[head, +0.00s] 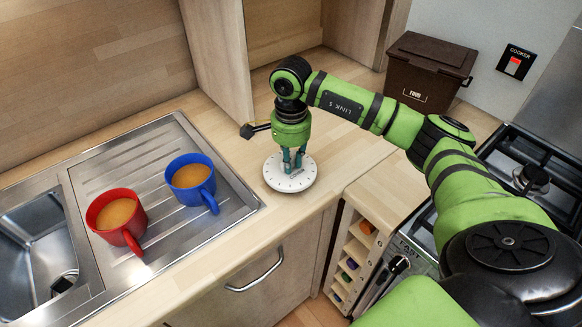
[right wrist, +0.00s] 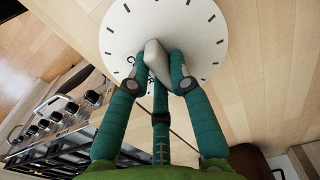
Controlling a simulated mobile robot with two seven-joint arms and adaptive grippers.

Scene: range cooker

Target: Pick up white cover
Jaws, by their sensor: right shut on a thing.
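The white cover (head: 291,182) is a round white disc with dark tick marks around its rim, in the middle of the head view by the counter's front edge. It also fills the top of the right wrist view (right wrist: 205,22), with a pale raised handle at its centre. My right gripper (head: 292,165) points down over the cover, its teal fingers shut on that handle (right wrist: 156,60). I cannot tell whether the cover touches the counter or is slightly raised. My left gripper is out of view.
A blue mug (head: 187,178) and a red mug (head: 113,215) stand on the steel drainer left of the cover. A brown food bin (head: 428,70) stands at the back right. The cooker hob (head: 535,165) is at the right. Bare wooden counter (head: 225,120) lies behind the cover.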

